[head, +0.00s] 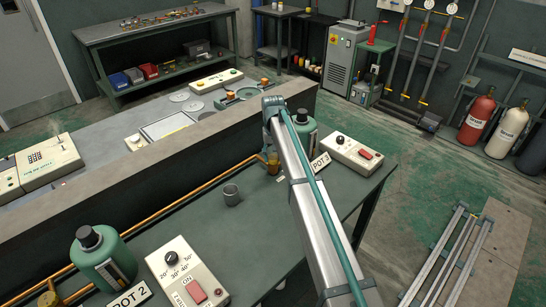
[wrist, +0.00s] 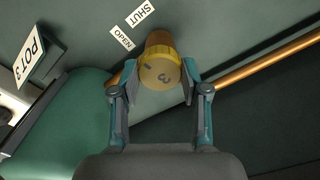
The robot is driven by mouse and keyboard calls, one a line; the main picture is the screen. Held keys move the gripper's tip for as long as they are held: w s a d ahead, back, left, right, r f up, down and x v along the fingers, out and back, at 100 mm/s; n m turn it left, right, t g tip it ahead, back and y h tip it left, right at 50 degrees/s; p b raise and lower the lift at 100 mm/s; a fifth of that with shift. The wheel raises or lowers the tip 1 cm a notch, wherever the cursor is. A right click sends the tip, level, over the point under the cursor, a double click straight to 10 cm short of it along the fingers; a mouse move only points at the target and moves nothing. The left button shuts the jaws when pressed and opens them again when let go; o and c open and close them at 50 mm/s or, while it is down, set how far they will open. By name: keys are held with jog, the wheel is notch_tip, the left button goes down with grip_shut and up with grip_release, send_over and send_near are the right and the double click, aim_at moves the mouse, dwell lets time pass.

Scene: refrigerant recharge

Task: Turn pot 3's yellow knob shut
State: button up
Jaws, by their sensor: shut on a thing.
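Pot 3's yellow knob (wrist: 160,70) sits in the middle of the wrist view, with a dark "3" and a short dark mark on the left of its face. My gripper (wrist: 159,76) is shut on it, one finger on each side. The OPEN label (wrist: 122,38) lies up and left of the knob, and the SHUT label (wrist: 140,13) lies farther up. The green pot (wrist: 65,125) is at the left, beside the POT 3 sign (wrist: 30,55). In the head view, pot 3 (head: 304,127) is partly hidden behind my arm, and the knob (head: 272,165) is small.
A copper pipe (head: 215,181) runs along the bench to the knob. A control box (head: 356,152) is right of pot 3. Pot 2 (head: 103,258) and its control box (head: 185,275) are at the front left.

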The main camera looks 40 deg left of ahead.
aim_at(273, 157)
jog(key=shift+m, duration=1)
jog(key=o, duration=1.2)
jog(key=shift+c, duration=0.2)
jog(key=shift+r, duration=0.1)
notch_tip(273, 157, up, 12)
